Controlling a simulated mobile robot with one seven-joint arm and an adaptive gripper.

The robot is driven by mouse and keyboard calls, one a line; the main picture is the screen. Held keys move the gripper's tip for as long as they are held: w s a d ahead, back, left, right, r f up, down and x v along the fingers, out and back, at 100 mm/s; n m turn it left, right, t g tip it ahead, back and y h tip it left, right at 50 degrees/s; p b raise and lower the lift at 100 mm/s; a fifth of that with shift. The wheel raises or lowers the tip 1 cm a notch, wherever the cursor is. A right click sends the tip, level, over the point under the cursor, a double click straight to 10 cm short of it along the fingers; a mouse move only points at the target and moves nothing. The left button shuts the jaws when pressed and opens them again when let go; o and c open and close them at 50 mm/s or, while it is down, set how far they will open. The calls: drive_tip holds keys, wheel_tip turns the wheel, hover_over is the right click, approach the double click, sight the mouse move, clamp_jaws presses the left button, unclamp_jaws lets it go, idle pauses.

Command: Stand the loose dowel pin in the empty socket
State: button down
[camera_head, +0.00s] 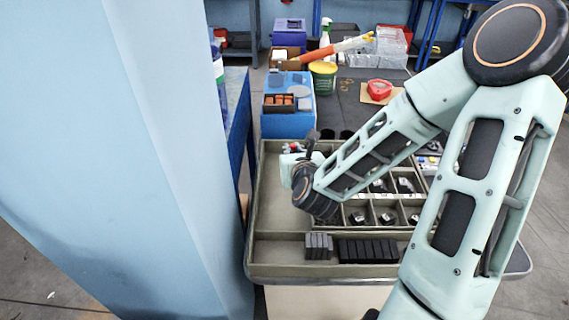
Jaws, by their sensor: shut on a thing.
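My gripper (306,152) is only partly in view, at the end of my arm above the left part of the grey-green tray (273,200). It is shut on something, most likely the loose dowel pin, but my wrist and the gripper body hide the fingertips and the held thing. I cannot make out the pin itself. I cannot make out the empty socket either; my arm covers much of the tray's back and right side.
Small compartments (387,216) with metal parts fill the tray's middle. Grey blocks (319,246) and black blocks (367,251) stand in the front trough. A blue box (289,123) stands behind the tray. A light-blue pillar (170,150) rises close on the left.

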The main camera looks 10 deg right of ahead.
drive_tip(key=shift+f+b, duration=0.3)
drive_tip(key=shift+b, duration=0.15)
drive_tip(key=x, duration=0.4)
drive_tip(key=f+x, duration=0.1)
drive_tip(key=x, duration=0.3)
drive_tip(key=s+f+x, duration=0.1)
drive_tip(key=x, duration=0.3)
drive_tip(key=shift+w+a+f+b, duration=0.25)
drive_tip(key=shift+w+f+b, duration=0.1)
drive_tip(key=shift+f, duration=0.05)
drive_tip(key=shift+w+f, duration=0.3)
drive_tip(key=shift+f, duration=0.05)
drive_tip(key=shift+w+f, duration=0.2)
drive_tip(key=shift+f, duration=1.6)
